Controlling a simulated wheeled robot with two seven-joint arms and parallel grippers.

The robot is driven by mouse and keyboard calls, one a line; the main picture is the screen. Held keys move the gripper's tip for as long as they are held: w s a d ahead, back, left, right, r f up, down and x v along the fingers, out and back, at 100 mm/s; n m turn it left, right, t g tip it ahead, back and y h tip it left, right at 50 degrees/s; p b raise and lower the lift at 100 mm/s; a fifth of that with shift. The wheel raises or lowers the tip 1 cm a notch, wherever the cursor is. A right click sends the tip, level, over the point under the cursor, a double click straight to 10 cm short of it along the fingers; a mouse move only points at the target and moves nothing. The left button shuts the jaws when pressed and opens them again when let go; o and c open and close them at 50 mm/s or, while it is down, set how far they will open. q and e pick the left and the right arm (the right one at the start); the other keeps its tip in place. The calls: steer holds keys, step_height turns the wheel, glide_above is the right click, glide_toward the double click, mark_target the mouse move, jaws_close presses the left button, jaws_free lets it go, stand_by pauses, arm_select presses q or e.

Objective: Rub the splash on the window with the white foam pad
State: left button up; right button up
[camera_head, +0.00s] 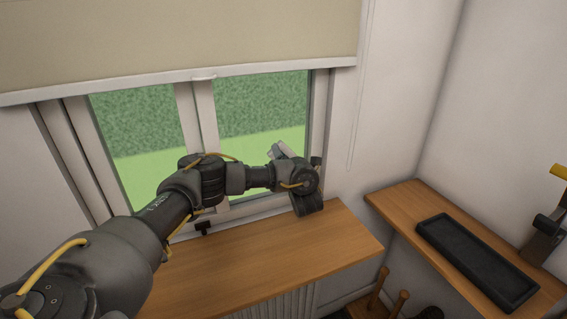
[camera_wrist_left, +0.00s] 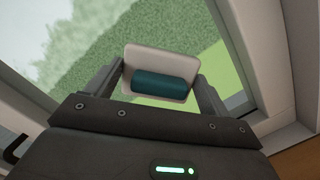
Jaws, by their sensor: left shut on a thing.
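The white foam pad (camera_wrist_left: 160,60) has a teal grip (camera_wrist_left: 160,82) on its back. In the left wrist view my left gripper (camera_wrist_left: 160,86) is shut on that grip, with a finger at each side. The pad's face points away, toward the window glass, and is hidden. In the head view my left gripper (camera_head: 279,152) is before the right pane of the window (camera_head: 258,105), at its lower right; the pad hardly shows there. I cannot tell whether the pad touches the glass. I cannot make out the splash in either view.
A beige blind (camera_head: 180,40) covers the window's upper part. A black tray (camera_head: 475,260) lies on a wooden shelf at right.

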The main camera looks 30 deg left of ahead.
arm_select(q)
steer(key=shift+w+d+f+b, duration=0.1)
steer(key=shift+w+d+b, duration=0.4)
steer(key=shift+b, duration=0.45)
steer(key=shift+w+d+f+b, duration=0.1)
steer(key=shift+w+d+b, duration=0.15)
steer(key=shift+w+b, duration=0.55)
steer(key=shift+w+d+r+b, duration=0.15)
steer(key=shift+d+r+b, duration=0.1)
steer(key=shift+b, duration=0.1)
steer(key=shift+r+p, duration=0.1)
steer(key=shift+p, duration=0.2)
steer(key=p, duration=0.8)
glide_toward(294, 154)
steer(key=shift+w+a+r, duration=0.2)
steer(key=shift+w+a, duration=0.1)
steer(key=shift+w, duration=0.25)
steer(key=shift+w+a+r, duration=0.25)
steer(key=shift+w+a, duration=0.1)
steer(key=shift+w, duration=0.25)
